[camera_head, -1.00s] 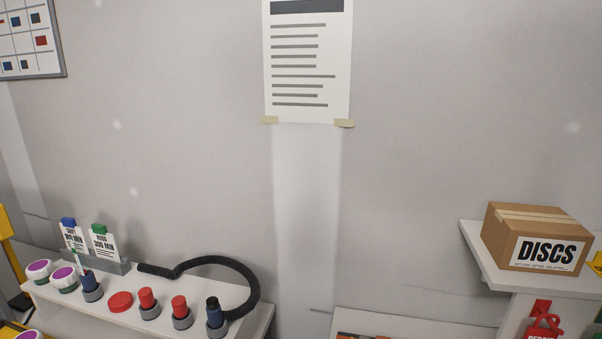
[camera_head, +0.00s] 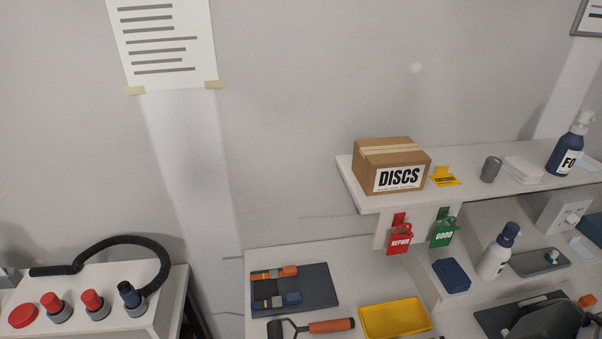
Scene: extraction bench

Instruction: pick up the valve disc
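No loose valve disc can be made out in the head view. A closed, taped cardboard box labelled DISCS (camera_head: 392,166) stands at the left end of the raised white shelf (camera_head: 358,187); its inside is hidden. A dark grey shape at the bottom right corner may be part of my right arm, but no fingertips show. Neither gripper can be seen.
A yellow tray (camera_head: 395,318), a dark tool mat (camera_head: 318,284) and an orange-handled tool (camera_head: 330,325) lie on the bench. Red (camera_head: 399,238) and green (camera_head: 443,232) tags hang under the shelf. A white bottle (camera_head: 498,252) stands right. A hose (camera_head: 150,248) curves at left.

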